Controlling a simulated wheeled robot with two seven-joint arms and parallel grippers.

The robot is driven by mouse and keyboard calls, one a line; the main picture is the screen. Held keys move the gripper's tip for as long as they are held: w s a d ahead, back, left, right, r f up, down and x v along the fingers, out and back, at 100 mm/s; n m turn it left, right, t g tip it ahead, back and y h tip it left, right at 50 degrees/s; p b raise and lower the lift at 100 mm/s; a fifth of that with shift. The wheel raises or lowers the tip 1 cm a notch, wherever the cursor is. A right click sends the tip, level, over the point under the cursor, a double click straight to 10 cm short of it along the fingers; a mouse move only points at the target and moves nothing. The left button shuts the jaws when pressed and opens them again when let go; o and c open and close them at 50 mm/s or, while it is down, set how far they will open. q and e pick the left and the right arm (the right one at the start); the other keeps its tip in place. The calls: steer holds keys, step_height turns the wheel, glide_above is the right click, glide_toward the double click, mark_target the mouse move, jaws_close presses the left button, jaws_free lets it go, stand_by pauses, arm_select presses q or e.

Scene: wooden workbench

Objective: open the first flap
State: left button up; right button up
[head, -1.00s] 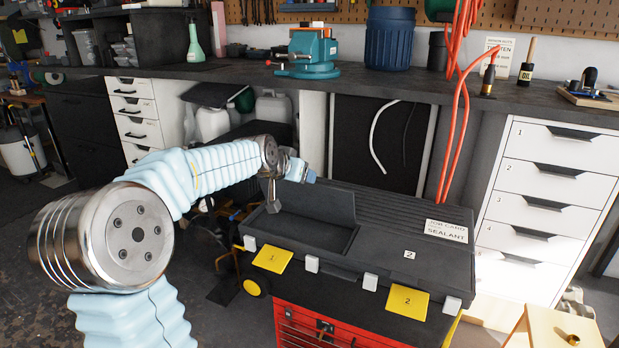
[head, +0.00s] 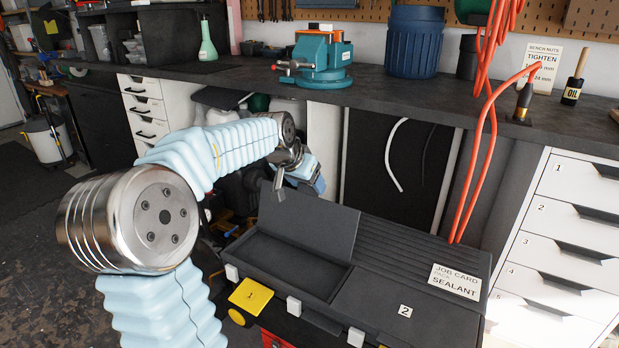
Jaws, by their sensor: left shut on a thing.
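The dark tool chest (head: 470,311) has its first flap (head: 312,222) standing raised at the back of its left compartment (head: 288,262), which is uncovered. A yellow label marked 1 (head: 252,296) is on the front below that compartment. The second flap (head: 385,300), marked 2, lies closed to the right. My left gripper (head: 279,190) is at the upper left edge of the raised flap, shut on it; its far finger is partly hidden. My right gripper is out of view.
A sign reading "job card, sealant" (head: 455,281) lies on the chest's lid. Orange hose (head: 475,180) hangs behind the chest's right side. The workbench (head: 400,95) behind carries a teal vise (head: 322,62) and a blue bin (head: 415,42). White drawers (head: 565,240) stand at right.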

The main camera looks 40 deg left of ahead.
arm_select(q)
steer(key=shift+f, duration=0.1)
stand_by(0.3)
steer(key=o, duration=1.5)
steer(key=v, duration=1.3)
steer(key=shift+s+r, duration=0.1)
steer(key=shift+r, duration=0.25)
